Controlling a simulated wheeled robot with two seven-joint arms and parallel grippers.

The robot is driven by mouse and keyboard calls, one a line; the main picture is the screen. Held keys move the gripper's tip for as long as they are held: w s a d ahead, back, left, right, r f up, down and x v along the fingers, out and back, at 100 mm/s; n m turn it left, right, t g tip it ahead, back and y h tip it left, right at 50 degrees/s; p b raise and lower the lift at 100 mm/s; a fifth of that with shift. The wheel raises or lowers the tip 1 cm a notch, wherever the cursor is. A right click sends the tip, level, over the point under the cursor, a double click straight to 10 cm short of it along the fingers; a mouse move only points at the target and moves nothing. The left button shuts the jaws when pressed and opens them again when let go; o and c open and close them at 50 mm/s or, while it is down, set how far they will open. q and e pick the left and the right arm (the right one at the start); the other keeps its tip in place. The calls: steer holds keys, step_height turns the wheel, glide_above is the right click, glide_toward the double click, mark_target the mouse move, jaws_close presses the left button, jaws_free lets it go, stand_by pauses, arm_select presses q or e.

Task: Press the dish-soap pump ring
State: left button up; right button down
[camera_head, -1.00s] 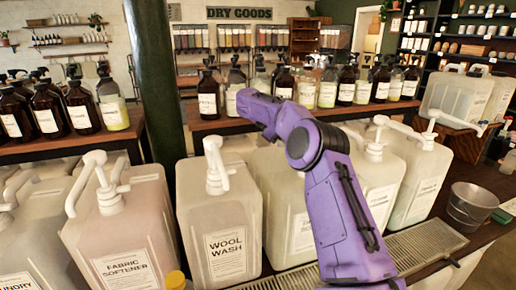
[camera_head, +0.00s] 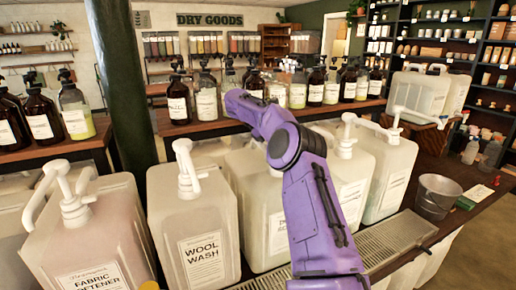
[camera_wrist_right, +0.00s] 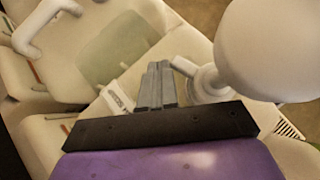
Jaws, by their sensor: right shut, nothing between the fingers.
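Large jugs with white pumps stand in a row in the head view. The jug behind my arm (camera_head: 262,190) has a label (camera_head: 278,231) that is mostly covered, so I cannot confirm it is the dish soap, and its pump is hidden. My right arm crosses in front of it, and its gripper is hidden in the head view. In the right wrist view, my right gripper (camera_wrist_right: 160,68) is shut and empty. A white pump collar (camera_wrist_right: 208,82) is just right of the fingers, with a large rounded white part (camera_wrist_right: 272,45) above it. I cannot tell whether the fingers touch it. My left gripper is not in view.
The wool wash jug (camera_head: 196,225) and fabric softener jug (camera_head: 90,240) stand to the left. More pump jugs (camera_head: 388,172) are to the right. A metal drip grate (camera_head: 390,240) runs in front, and a metal bucket (camera_head: 437,196) stands at the right. Bottles line the shelf behind.

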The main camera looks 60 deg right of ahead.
steer(key=shift+w+f, duration=0.1)
steer(key=shift+w, duration=0.05)
steer(key=shift+a+b, duration=0.15)
steer(key=shift+b, duration=0.15)
steer(key=shift+s+a+f+b, duration=0.2)
steer(key=shift+b, duration=0.3)
steer(key=shift+s+a, duration=0.2)
steer(key=shift+a, duration=0.05)
steer(key=shift+w+a+r, duration=0.35)
steer(key=shift+w+a, duration=0.2)
steer(key=shift+w, duration=0.05)
steer(key=shift+d+r, duration=0.1)
steer(key=shift+r, duration=0.15)
steer(key=p+v, duration=0.9)
steer(key=v, duration=0.1)
steer(key=shift+f, duration=0.15)
